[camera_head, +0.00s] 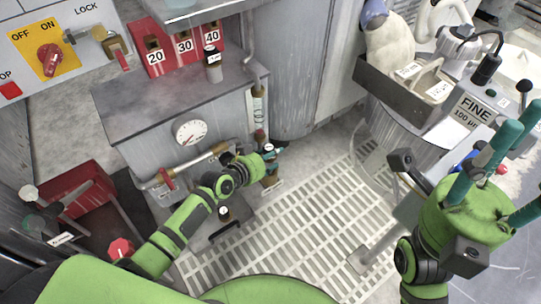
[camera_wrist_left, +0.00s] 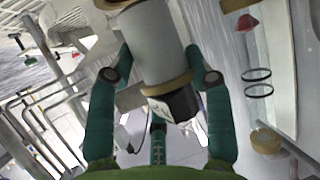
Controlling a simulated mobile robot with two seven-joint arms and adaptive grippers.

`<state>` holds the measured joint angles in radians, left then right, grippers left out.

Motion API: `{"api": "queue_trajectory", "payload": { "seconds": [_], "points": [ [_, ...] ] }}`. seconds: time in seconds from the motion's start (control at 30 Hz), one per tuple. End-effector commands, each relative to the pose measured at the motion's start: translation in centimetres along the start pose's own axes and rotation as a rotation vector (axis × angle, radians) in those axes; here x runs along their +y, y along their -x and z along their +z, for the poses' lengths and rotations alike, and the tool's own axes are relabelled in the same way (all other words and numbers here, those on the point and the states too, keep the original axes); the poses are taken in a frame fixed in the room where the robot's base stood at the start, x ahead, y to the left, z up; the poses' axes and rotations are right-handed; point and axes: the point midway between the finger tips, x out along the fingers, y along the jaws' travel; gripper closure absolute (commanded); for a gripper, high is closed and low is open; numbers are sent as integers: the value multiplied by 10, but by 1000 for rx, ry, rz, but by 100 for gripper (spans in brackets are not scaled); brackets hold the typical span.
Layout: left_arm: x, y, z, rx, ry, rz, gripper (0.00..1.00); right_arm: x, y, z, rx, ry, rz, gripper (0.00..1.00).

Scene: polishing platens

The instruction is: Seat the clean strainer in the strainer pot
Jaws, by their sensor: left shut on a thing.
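My left gripper (camera_head: 274,156) is at the end of the green arm, in front of the grey cabinet, close to the pipework. In the left wrist view its teal fingers (camera_wrist_left: 160,85) are shut on a grey cylinder with brass-coloured bands, which looks like the strainer (camera_wrist_left: 155,45). A black part (camera_wrist_left: 178,105) shows at the cylinder's near end. In the head view the held piece is small and mostly hidden. I cannot clearly make out the strainer pot. My right gripper (camera_head: 498,165) is at the right with its teal fingers spread and nothing between them.
The grey cabinet (camera_head: 130,100) carries a gauge (camera_head: 190,131) and a brass pipe (camera_head: 205,160). A red tray (camera_head: 85,190) is at left. Open floor grating (camera_head: 320,215) lies between.

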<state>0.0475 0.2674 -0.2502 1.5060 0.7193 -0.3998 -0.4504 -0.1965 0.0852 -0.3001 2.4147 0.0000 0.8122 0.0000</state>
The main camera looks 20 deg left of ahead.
Motion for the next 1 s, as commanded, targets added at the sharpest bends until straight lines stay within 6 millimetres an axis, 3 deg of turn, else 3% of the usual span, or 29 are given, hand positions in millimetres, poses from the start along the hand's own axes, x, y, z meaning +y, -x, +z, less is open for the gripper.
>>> {"api": "queue_trajectory", "payload": {
  "seconds": [1.0],
  "points": [
    [-1,-8,17,0,-1,0,86,0,16,2,0,0,0,56]
  ]
}}
